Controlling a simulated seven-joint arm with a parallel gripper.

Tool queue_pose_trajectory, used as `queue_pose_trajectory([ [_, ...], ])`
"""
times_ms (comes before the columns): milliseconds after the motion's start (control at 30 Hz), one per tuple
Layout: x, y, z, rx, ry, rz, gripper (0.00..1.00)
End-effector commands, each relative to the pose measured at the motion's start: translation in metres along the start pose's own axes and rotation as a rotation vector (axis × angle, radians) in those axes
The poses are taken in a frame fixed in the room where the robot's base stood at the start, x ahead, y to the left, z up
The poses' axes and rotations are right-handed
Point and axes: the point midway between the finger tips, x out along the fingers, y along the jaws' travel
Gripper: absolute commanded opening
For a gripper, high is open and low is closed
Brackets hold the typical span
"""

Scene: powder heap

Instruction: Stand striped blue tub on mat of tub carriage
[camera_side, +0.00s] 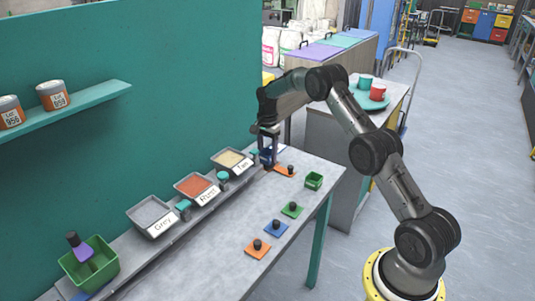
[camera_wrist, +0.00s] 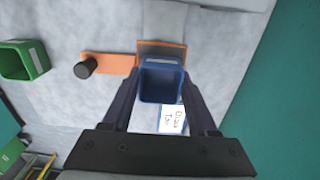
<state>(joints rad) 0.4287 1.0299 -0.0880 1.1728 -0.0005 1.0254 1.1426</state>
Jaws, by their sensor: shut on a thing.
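The blue tub (camera_wrist: 161,82), with a pale stripe along its rim, is between the two fingers of my gripper (camera_wrist: 160,100) in the wrist view. My gripper is shut on it. In the side view my gripper (camera_side: 268,147) and the blue tub (camera_side: 265,157) are at the far end of the bench. The tub carriage is an orange plate with a black knob (camera_wrist: 85,68); its grey mat (camera_wrist: 162,48) lies at the plate's far end, partly hidden by the tub. The tub overlaps the mat's near edge in the wrist view; I cannot tell whether they touch.
A green tub (camera_side: 314,180) stands right of the carriage (camera_side: 287,170). Green (camera_side: 292,210), blue (camera_side: 276,229) and orange (camera_side: 257,248) plates with black knobs lie nearer. Powder trays, including the tan one (camera_side: 231,160), line the left. A green bin (camera_side: 89,265) holds a purple-ended tool.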

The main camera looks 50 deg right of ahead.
Motion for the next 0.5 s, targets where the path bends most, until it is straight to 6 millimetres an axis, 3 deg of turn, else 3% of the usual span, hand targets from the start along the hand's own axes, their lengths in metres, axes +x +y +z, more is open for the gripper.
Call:
queue_pose_trajectory([
  [500,0.0083,0.0001,0.0,0.0,0.0,0.001,0.05],
])
